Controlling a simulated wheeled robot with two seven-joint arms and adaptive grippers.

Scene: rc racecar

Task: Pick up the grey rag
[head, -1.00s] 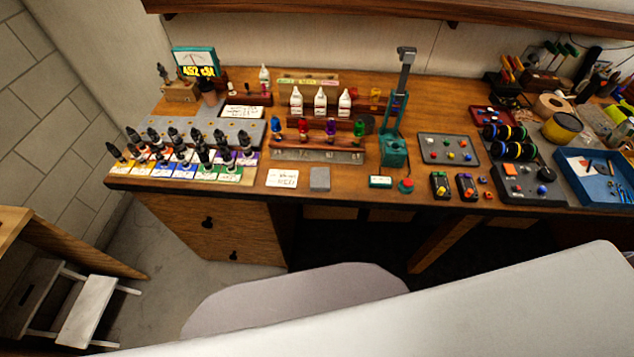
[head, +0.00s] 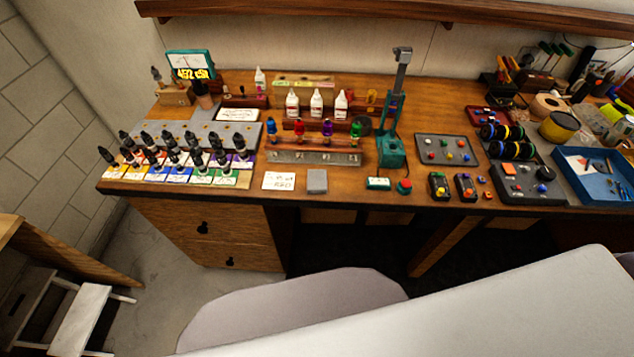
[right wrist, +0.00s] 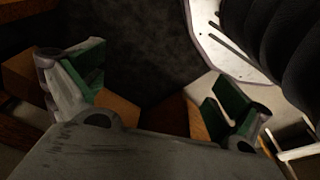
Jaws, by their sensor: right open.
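The grey rag (head: 317,181) is a small flat grey square near the front edge of the wooden workbench (head: 340,198). It lies between a white card (head: 279,181) and a small green-framed label (head: 378,183). My right gripper (right wrist: 155,95) shows in the right wrist view with its two green-padded fingers wide apart and nothing between them. The rag is not seen in that view. Neither gripper shows in the head view.
Dark bottles (head: 172,150) stand in rows on coloured cards left of the rag. A rack with coloured vials (head: 313,155) is behind it, and a green press (head: 391,150) stands to the right. Control boxes and a blue tray (head: 600,178) fill the right side.

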